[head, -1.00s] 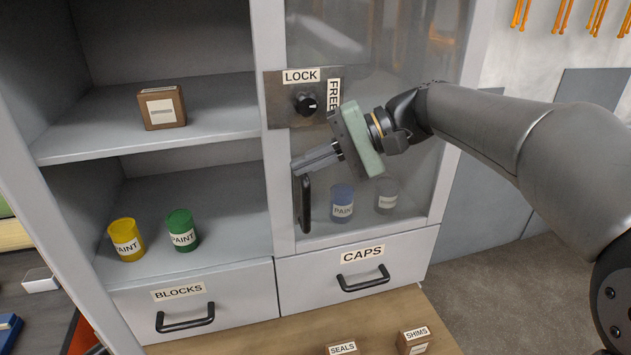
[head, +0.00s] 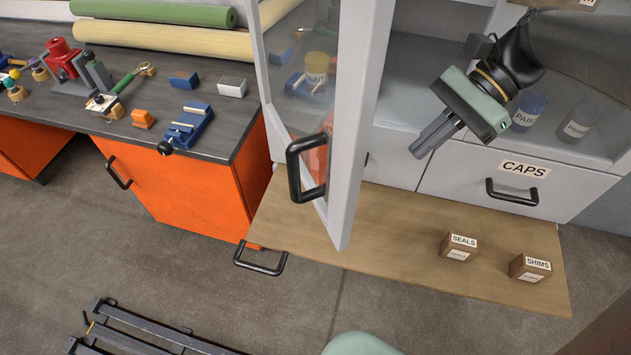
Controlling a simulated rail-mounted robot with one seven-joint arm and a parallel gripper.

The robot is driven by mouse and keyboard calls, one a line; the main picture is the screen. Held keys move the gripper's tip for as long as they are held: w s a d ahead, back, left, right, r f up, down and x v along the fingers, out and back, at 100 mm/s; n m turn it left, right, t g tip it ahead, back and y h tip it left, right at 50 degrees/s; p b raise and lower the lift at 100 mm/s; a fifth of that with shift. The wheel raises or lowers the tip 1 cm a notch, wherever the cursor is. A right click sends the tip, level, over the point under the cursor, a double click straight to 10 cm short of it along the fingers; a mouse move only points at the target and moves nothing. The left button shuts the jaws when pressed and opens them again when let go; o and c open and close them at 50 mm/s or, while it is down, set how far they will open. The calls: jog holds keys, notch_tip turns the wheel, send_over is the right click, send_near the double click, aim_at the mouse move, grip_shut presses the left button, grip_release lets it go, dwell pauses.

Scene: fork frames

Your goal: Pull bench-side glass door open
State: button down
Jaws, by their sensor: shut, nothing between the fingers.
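The bench-side glass door (head: 352,125) stands swung out from the cabinet, nearly edge-on, in the middle of the head view. Its black handle (head: 296,172) faces left, towards the bench. A yellow paint jar (head: 316,68) shows through its glass. My gripper (head: 418,152) is shut and empty, to the right of the door and apart from it. It points down and left, in front of the right-hand compartment and above the CAPS drawer (head: 455,180). The door's hinge line is not clearly visible.
A wooden board (head: 400,235) juts out below, carrying a SEALS box (head: 458,247) and a SHIMS box (head: 530,267). The orange bench (head: 180,185) with tools on top stands left. Open floor (head: 200,270) lies in front; a dark slatted rack (head: 150,335) is at the bottom.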

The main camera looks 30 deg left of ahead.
jog(key=s+r+p+x, duration=0.1)
jog(key=x, duration=1.1)
jog(key=shift+s+a, duration=0.4)
jog(key=shift+s, duration=0.25)
jog(key=shift+r, duration=0.1)
